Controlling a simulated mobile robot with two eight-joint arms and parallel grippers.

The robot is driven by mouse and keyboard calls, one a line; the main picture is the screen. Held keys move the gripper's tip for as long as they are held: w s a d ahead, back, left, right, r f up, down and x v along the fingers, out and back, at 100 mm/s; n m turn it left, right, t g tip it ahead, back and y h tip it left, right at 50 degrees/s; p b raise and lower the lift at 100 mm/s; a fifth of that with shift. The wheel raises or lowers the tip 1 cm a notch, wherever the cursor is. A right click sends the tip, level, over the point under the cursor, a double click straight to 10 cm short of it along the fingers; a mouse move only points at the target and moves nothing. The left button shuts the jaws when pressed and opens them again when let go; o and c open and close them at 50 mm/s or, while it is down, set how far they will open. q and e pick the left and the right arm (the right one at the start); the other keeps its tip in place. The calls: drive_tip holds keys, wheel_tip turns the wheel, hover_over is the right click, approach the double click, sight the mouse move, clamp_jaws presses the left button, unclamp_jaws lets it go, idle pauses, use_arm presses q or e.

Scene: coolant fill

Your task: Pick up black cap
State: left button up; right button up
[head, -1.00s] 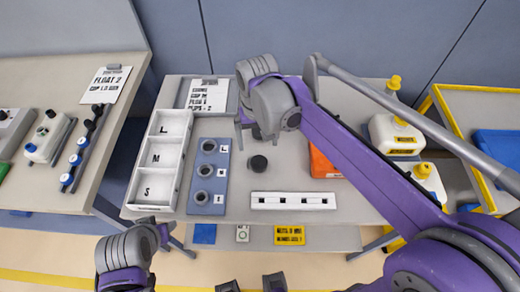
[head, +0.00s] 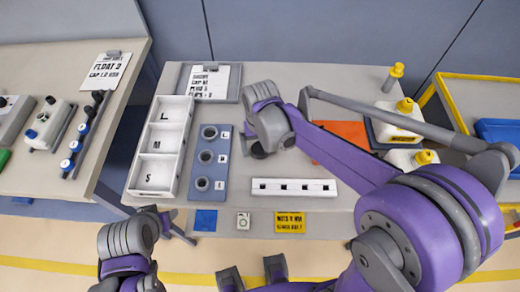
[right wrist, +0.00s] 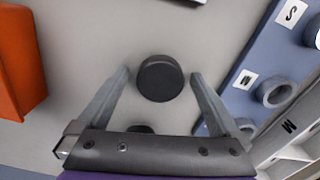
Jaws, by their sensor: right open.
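A round black cap (right wrist: 160,78) lies on the grey table, between the fingers of my right gripper (right wrist: 160,88) in the right wrist view. The fingers are open, with a gap on each side of the cap. In the head view my right gripper (head: 254,140) hangs over the table, right of the blue plate, and partly hides a black cap (head: 258,152). A second dark round thing (right wrist: 140,129) shows partly above the gripper's base in the right wrist view. My left gripper (head: 160,219) is at the lower left, in front of the table; its opening is unclear.
A blue plate with round sockets (head: 221,172) and a white tray marked L, M, S (head: 187,146) stand left of my right gripper. A white strip with square holes (head: 293,188) lies in front. An orange box (head: 352,132) and yellow-capped bottles (head: 406,107) are right, near my arm.

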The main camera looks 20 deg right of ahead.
drive_tip(key=c, duration=1.4)
drive_tip(key=shift+r, duration=0.1)
